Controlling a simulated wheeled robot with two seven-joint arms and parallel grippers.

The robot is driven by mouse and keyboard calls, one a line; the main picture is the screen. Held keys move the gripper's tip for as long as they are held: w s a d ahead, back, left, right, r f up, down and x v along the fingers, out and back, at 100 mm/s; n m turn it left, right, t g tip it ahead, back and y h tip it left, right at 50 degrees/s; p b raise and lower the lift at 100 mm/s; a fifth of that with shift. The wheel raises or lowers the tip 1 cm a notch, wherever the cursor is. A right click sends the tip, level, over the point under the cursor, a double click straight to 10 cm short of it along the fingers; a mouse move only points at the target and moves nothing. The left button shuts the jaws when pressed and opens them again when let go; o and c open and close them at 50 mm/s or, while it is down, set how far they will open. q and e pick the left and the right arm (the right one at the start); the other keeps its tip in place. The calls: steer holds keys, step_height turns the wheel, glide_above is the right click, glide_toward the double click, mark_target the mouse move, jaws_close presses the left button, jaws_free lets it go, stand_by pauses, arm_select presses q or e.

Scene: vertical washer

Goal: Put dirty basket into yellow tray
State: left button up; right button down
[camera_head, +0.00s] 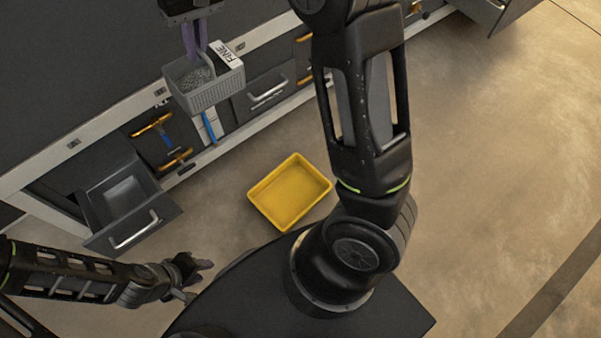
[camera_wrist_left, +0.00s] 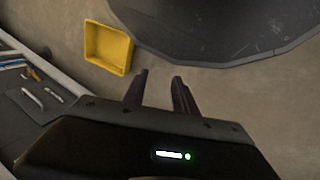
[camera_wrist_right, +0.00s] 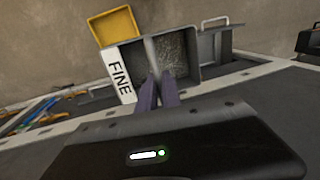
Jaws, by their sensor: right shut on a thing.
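A grey basket (camera_head: 205,82) with a white "FINE" label and grey granular contents hangs from my right gripper (camera_head: 194,48) at the top of the head view. The right gripper's fingers are shut on it; the basket also shows in the right wrist view (camera_wrist_right: 183,62). The yellow tray (camera_head: 290,192) lies empty on the floor, below and to the right of the basket in the head view. It also shows in the left wrist view (camera_wrist_left: 108,47) and partly in the right wrist view (camera_wrist_right: 115,27). My left gripper (camera_head: 206,280) is open and empty, left of and below the tray.
A dark workbench (camera_head: 75,65) runs along the upper left. A grey drawer (camera_head: 128,205) stands open beneath it, and orange-handled tools (camera_head: 155,125) hang nearby. The floor around the tray is clear. My own base is close to the tray.

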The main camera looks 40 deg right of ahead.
stand_by(0.3)
